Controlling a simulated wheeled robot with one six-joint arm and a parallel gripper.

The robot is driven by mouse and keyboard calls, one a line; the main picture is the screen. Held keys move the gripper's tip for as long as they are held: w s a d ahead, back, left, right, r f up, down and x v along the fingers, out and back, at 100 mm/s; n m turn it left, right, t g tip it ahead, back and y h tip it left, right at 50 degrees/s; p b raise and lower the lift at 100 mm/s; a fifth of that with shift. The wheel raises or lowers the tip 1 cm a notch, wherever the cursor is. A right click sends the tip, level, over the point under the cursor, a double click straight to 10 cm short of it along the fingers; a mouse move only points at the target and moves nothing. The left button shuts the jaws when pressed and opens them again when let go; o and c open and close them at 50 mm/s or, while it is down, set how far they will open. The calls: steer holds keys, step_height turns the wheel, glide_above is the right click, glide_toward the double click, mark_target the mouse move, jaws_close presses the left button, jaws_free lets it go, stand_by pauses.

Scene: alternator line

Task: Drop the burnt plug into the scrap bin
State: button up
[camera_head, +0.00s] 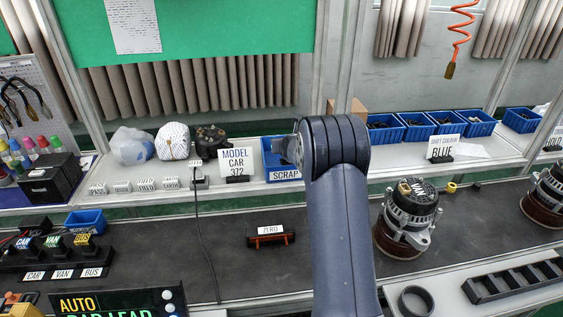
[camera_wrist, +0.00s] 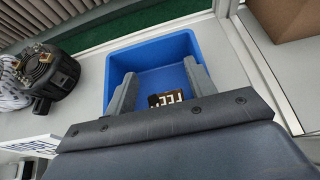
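The blue scrap bin (camera_head: 273,158) stands on the back shelf behind a SCRAP label (camera_head: 285,175). In the wrist view the bin (camera_wrist: 183,46) lies beneath my gripper (camera_wrist: 163,82). Its two grey fingers are spread wide over the bin, with a gap between them. A small dark piece with white lettering (camera_wrist: 166,98) shows between the fingers, low in the bin area. It looks like the plug, but I cannot read it surely. It appears clear of the left finger. In the head view my arm hides most of the gripper.
A MODEL CAR 312 sign (camera_head: 238,162) and a dark alternator part (camera_head: 211,139) stand left of the bin. A cardboard box (camera_wrist: 285,17) is to its right. Blue trays (camera_head: 415,125) line the shelf farther right. An alternator (camera_head: 407,215) stands on the dark belt.

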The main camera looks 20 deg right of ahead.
steer(key=shift+o, duration=0.8)
steer(key=shift+s, duration=0.1)
steer(key=b+v, duration=0.1)
steer(key=v, duration=0.9)
steer(key=shift+s+b, duration=0.3)
steer(key=shift+w+r, duration=0.1)
steer(key=shift+w, duration=0.05)
steer(key=p+x, duration=0.1)
steer(key=x, duration=0.6)
steer(key=p+x, duration=0.1)
steer(key=x, duration=0.2)
steer(key=shift+w+r+p, duration=0.3)
steer(key=shift+w, duration=0.05)
steer(key=shift+s+r+p, duration=0.1)
steer(key=shift+r+p, duration=0.35)
steer(key=shift+r, duration=0.05)
